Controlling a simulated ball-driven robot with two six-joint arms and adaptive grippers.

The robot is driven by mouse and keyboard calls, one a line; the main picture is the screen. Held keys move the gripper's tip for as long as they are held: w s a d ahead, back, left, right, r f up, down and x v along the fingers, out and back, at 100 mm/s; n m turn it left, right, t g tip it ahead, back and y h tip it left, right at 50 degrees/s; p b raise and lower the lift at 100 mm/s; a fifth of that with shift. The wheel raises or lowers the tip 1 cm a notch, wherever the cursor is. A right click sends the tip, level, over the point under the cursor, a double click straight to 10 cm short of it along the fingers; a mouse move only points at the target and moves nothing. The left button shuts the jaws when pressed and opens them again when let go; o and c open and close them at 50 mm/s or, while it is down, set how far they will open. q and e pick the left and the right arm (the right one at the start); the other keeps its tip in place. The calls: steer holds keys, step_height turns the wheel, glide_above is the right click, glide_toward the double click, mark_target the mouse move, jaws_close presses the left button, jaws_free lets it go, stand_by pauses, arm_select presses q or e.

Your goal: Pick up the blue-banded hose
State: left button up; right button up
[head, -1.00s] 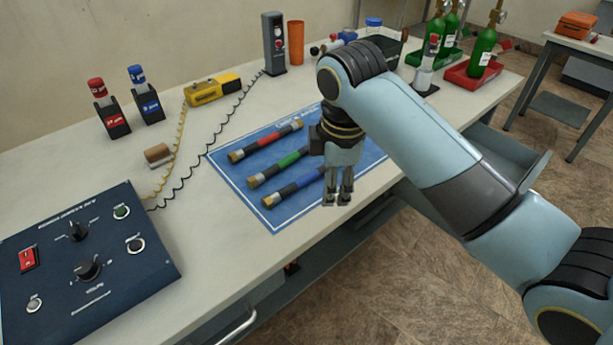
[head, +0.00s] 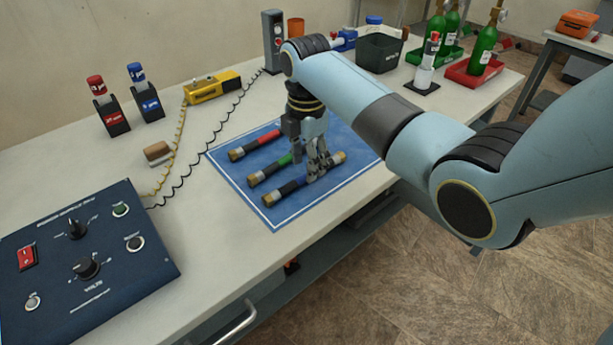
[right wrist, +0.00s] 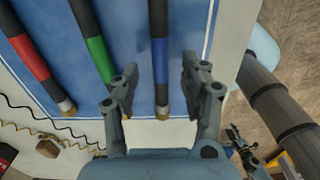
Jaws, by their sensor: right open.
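The blue-banded hose (head: 289,190) is a black tube with a blue band and brass ends, lying on the blue mat (head: 270,218) nearest its front edge. My right gripper (head: 319,178) is over this hose, pointing down, with its fingers open. In the right wrist view the blue-banded hose (right wrist: 160,60) runs between the two open fingers of the right gripper (right wrist: 160,85). Whether the fingers touch it I cannot tell. In the head view the gripper hides part of the hose.
The green-banded hose (head: 268,173) and the red-banded hose (head: 252,146) lie parallel behind it. A dark control panel (head: 60,290) stands at the left. A yellow device (head: 212,88) with coiled cords, a grey bin (head: 378,54) and green cylinders (head: 484,52) stand farther back.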

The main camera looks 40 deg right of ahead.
steer(key=shift+f, duration=1.5)
jaws_close()
